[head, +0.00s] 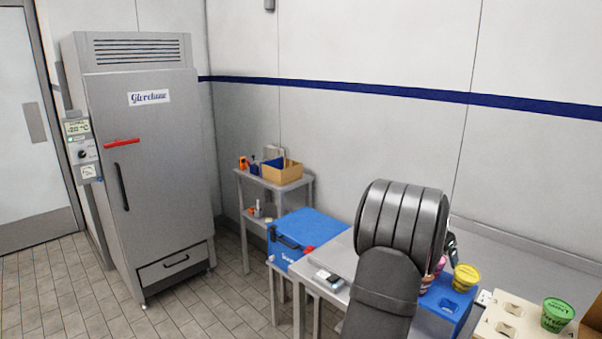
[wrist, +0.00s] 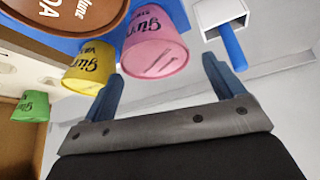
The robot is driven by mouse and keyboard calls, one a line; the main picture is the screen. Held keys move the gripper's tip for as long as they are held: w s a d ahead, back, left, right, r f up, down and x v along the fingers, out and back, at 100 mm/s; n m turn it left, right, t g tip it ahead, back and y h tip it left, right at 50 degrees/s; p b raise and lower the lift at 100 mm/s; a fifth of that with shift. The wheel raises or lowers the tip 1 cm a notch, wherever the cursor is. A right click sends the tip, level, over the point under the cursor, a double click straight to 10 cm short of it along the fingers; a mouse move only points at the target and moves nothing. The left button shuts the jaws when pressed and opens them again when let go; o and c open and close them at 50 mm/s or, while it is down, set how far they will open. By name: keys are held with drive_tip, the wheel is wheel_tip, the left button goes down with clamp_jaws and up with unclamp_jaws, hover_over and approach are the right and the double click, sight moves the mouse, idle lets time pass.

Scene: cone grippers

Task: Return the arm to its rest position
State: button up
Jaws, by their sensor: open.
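My gripper shows in the wrist view (wrist: 163,68), with its two blue fingers spread apart and open. Nothing is clamped between them. A pink cup (wrist: 152,42) appears beyond the gap between the fingers, and a yellow cup (wrist: 90,68) is near the left finger. A large brown cup (wrist: 60,14) fills the upper left corner, cut off by the edge. In the head view my dark arm stands over the counter and hides most of the gripper.
In the head view, a yellow cup (head: 466,277) stands at a blue holder (head: 446,305). A green cup (head: 557,315) stands on a beige board with holes (head: 508,318). A blue cool box (head: 308,232) and a grey freezer (head: 150,160) stand left. Floor between them is clear.

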wheel_tip(320, 180, up, 10)
idle(0.4)
drive_tip(key=shift+f, duration=0.1)
drive_tip(key=shift+o, duration=1.3)
drive_tip(key=s+d+r+n+g, duration=0.2)
drive_tip(key=s+d+r, duration=0.35)
drive_tip(key=d, duration=0.25)
drive_tip(key=s+x, duration=0.1)
drive_tip(key=x, duration=0.9)
drive_tip(key=shift+f+n+y, duration=0.3)
drive_tip(key=shift+f+y, duration=0.1)
drive_tip(key=shift+f, duration=0.05)
drive_tip(key=shift+a+r, duration=0.1)
drive_tip(key=shift+a, duration=0.1)
drive_tip(key=v, duration=0.9)
drive_tip(key=shift+a+r, duration=0.15)
drive_tip(key=shift+r, duration=0.2)
